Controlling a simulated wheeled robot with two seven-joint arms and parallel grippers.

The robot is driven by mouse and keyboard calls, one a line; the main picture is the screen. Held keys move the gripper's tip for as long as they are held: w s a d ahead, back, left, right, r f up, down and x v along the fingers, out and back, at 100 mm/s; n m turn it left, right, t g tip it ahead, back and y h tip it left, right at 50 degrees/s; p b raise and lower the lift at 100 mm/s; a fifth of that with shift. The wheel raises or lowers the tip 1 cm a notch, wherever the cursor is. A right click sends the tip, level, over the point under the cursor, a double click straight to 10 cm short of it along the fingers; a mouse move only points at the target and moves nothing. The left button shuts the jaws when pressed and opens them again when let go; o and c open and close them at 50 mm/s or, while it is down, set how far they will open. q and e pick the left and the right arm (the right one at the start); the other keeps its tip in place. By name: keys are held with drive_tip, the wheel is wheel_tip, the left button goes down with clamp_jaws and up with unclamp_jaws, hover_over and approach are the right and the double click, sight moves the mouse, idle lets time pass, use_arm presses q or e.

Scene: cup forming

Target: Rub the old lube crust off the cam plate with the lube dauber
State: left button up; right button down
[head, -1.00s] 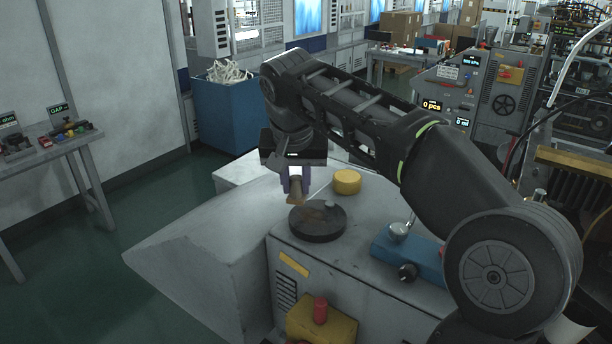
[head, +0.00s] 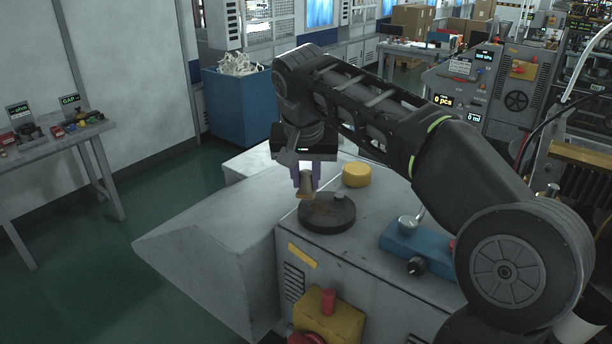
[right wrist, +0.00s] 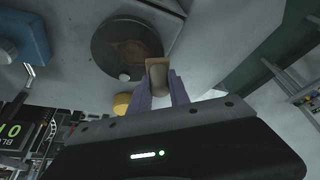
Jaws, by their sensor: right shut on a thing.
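The cam plate (head: 335,222) is a dark round disc on top of the grey machine stand. A brown, rusty-looking crust patch (head: 322,209) lies on its face, with a small metal knob (head: 340,197) beside it. My right gripper (head: 303,182) has purple fingers shut on the lube dauber (head: 307,186), a tan, stubby piece. The dauber is at the plate's back-left edge; I cannot tell if it touches. In the right wrist view the dauber (right wrist: 158,78) sits at the rim of the plate (right wrist: 108,58), beside the crust (right wrist: 135,48). My left gripper is not in view.
A yellow round tin (head: 357,175) stands just behind the plate. A blue block with a metal ball lever (head: 408,225) is to its right. A yellow box with a red button (head: 328,300) projects from the stand's front. Bare grey surface lies left of the plate.

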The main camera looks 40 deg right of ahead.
drive_tip(key=shift+f+b, duration=0.6)
drive_tip(key=shift+f, duration=0.2)
drive_tip(key=shift+s, duration=0.1)
drive_tip(key=shift+s+d+b, duration=0.25)
drive_tip(key=shift+s+b, duration=0.2)
drive_tip(key=shift+s, duration=0.25)
drive_tip(key=shift+s+d+b, duration=0.2)
drive_tip(key=shift+s+b, duration=0.2)
drive_tip(key=shift+s, duration=0.25)
drive_tip(key=shift+s+d+r, duration=0.15)
drive_tip(key=shift+s, duration=0.5)
drive_tip(key=shift+s+d+b, duration=0.3)
drive_tip(key=shift+s+b, duration=0.55)
drive_tip(key=shift+s+d+b, duration=0.15)
drive_tip(key=shift+s+d, duration=0.05)
drive_tip(key=shift+s, duration=0.45)
drive_tip(key=shift+s+d+b, duration=0.15)
drive_tip(key=shift+s, duration=0.45)
